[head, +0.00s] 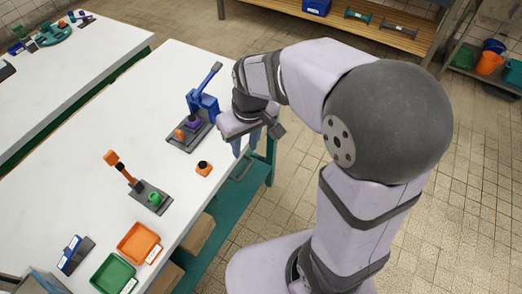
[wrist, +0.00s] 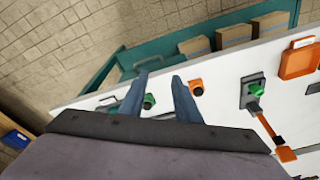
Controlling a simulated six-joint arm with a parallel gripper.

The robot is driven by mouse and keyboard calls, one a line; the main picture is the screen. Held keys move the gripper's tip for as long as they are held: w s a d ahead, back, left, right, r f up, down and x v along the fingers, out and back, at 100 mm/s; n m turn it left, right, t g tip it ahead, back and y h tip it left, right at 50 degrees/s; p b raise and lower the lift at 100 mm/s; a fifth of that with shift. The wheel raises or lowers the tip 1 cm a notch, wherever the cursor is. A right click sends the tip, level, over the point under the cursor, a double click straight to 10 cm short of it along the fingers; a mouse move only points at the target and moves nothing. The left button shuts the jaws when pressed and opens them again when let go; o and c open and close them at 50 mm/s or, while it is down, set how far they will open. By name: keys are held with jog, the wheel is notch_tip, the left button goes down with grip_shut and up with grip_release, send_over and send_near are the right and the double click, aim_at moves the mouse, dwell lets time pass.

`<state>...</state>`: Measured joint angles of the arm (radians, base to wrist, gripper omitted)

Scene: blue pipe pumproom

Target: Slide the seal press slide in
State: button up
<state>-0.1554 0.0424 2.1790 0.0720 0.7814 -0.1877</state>
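A blue lever press (head: 203,101) stands on a dark base on the white table, with a purple piece (head: 193,123) under it and an orange knob (head: 180,134) at the front of the base. Which part is the seal press slide is not clear. My gripper (head: 243,142) is right of this press, near the table edge, fingers pointing down. In the wrist view my gripper (wrist: 158,98) is open, its two blue fingers apart. A green piece with a black knob (wrist: 149,101) shows between them; contact cannot be told. The blue press is hidden in the wrist view.
An orange block with a black knob (head: 204,168) sits near the edge, also in the wrist view (wrist: 196,88). An orange-levered device (head: 124,170) with a green part (head: 154,198), an orange tray (head: 138,243) and a green tray (head: 113,274) stand nearer.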

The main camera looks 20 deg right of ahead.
jog(key=shift+m+g, duration=0.3)
jog(key=shift+m, duration=0.4)
jog(key=shift+s+d+p, duration=0.25)
jog(key=shift+s+d, duration=0.25)
jog(key=shift+s, duration=0.25)
jog(key=shift+s+d+p, duration=0.25)
jog(key=shift+s+d, duration=0.25)
jog(key=shift+s, duration=0.3)
jog(key=shift+s+d+p, duration=0.25)
jog(key=shift+s+d, duration=0.25)
jog(key=shift+s, duration=0.25)
jog(key=n+t+y+b, duration=0.2)
jog(key=n+b, duration=0.5)
jog(key=b, duration=0.2)
send_over(178, 131)
jog(key=s+d, duration=0.2)
jog(key=shift+p+x, duration=0.6)
jog(key=shift+x, duration=3.35)
jog(key=shift+a, duration=0.1)
grip_shut()
